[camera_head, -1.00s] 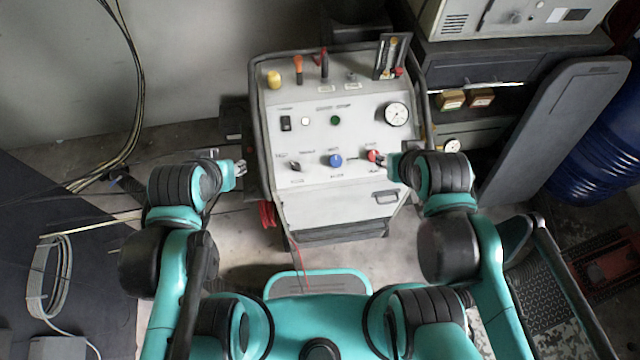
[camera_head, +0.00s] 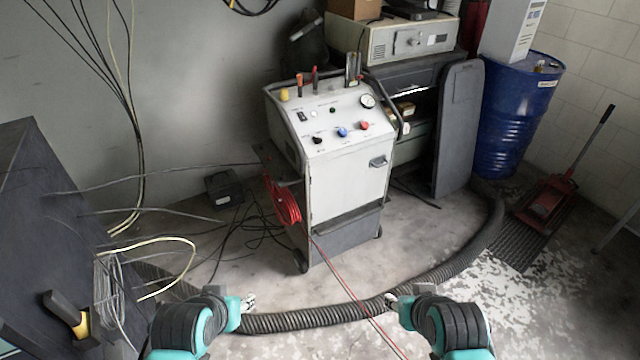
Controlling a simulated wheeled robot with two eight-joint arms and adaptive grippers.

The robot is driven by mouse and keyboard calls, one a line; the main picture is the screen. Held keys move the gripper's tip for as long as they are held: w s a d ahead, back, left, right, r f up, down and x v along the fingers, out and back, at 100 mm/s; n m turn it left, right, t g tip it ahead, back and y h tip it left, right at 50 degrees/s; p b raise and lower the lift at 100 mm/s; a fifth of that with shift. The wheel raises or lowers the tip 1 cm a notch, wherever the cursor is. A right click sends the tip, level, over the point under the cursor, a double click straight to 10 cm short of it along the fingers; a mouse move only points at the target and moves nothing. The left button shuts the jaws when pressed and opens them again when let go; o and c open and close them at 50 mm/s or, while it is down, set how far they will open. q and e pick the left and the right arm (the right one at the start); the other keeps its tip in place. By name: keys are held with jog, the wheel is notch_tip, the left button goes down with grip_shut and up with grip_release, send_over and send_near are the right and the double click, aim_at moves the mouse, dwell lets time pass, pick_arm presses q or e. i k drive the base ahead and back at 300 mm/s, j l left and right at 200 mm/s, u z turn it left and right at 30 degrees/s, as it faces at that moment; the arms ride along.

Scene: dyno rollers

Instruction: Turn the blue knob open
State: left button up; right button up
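The blue knob (camera_head: 342,132) sits on the sloping top panel of a white wheeled machine (camera_head: 345,185), between a black knob (camera_head: 318,140) on its left and a red knob (camera_head: 364,125) on its right. My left gripper (camera_head: 250,302) is low in the picture, in front of the machine and well apart from the panel. My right gripper (camera_head: 391,300) is also low, to the right, and away from the knob. Both grippers are small in the view, and I cannot tell their finger opening.
A thick black hose (camera_head: 330,313) curves across the floor before the machine. A red cable coil (camera_head: 284,205) hangs on its left side. A dark cabinet (camera_head: 50,220) stands left, and a blue barrel (camera_head: 515,115) and a red jack (camera_head: 546,200) are at the right.

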aim_at(342, 132)
jog(key=k, duration=0.1)
jog(key=i+l, duration=0.25)
jog(key=i, duration=0.25)
jog(key=i+l+z, duration=0.1)
jog(key=i, duration=0.4)
jog(key=i+l, duration=0.3)
jog(key=i, duration=0.2)
jog(key=i+l, duration=0.2)
jog(key=i, duration=0.3)
jog(key=l+z, duration=0.05)
